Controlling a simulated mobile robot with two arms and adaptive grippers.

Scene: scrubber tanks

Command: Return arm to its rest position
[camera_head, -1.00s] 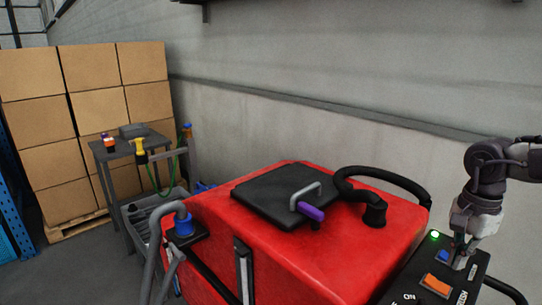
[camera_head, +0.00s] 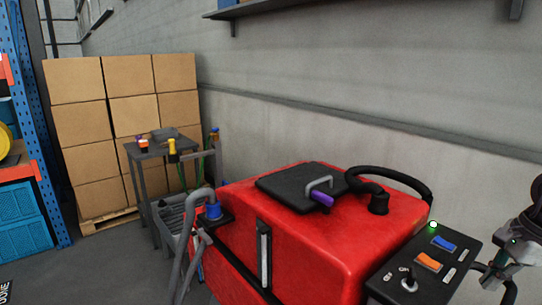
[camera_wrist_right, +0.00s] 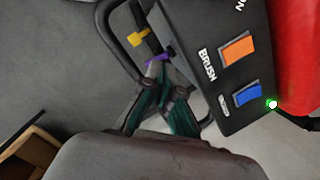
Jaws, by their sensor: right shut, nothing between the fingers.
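My right gripper (camera_head: 497,270) is at the right edge of the head view, beside the black control panel (camera_head: 408,262) of the red scrubber (camera_head: 335,245) and apart from its switches. In the right wrist view its dark green fingers (camera_wrist_right: 162,88) are shut and empty, to the left of the panel (camera_wrist_right: 205,95). The panel carries an orange switch (camera_head: 428,262), a blue switch (camera_head: 444,243), a key-like knob (camera_head: 408,283) and a lit green lamp (camera_head: 433,224). My left gripper is not in view.
A black lid (camera_head: 300,187) with a purple-ended handle lies on the scrubber. A black hose (camera_head: 380,190) and grey hose (camera_head: 196,235) run from it. A small table (camera_head: 160,150), stacked cartons (camera_head: 85,135) and blue racking (camera_head: 40,130) stand left. Grey floor (camera_head: 110,270) shows between.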

